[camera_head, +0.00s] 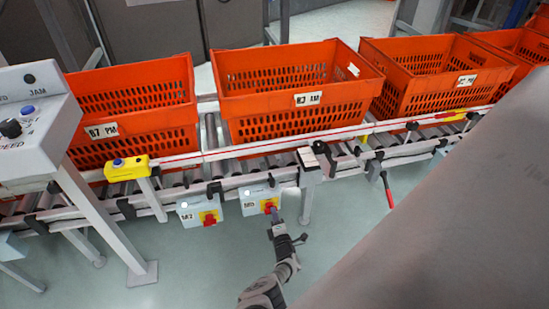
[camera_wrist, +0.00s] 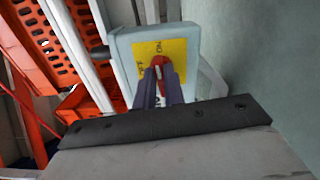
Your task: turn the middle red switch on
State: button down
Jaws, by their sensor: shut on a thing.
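Two pale switch boxes hang below the conveyor rail in the head view. The left one (camera_head: 189,216) has a yellow plate and a red switch (camera_head: 209,219). The right box (camera_head: 250,204) has a red switch (camera_head: 269,206), and my gripper (camera_head: 275,215) is at it. In the wrist view, my gripper (camera_wrist: 162,82) is shut on that red switch (camera_wrist: 164,62), one finger on each side. The yellow plate (camera_wrist: 180,52) shows ON near the knob's upper end and OFF to its left. The fingers partly hide the knob, so its exact setting is unclear.
Orange totes (camera_head: 262,101) stand on the roller conveyor (camera_head: 170,197) behind the boxes. A yellow button box (camera_head: 127,168) is on the rail, and a grey control panel (camera_head: 35,128) stands at left. A red-handled lever (camera_head: 388,191) hangs at right. The floor in front is clear.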

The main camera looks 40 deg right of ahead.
jog(key=shift+f+m, duration=0.1)
jog(key=shift+m, duration=0.5)
jog(key=c, duration=1.5)
grip_release()
jog(key=shift+s, duration=0.1)
jog(key=p+v, duration=0.7)
jog(key=v, duration=0.6)
jog(key=shift+s+a, duration=0.2)
jog(key=shift+s, duration=0.1)
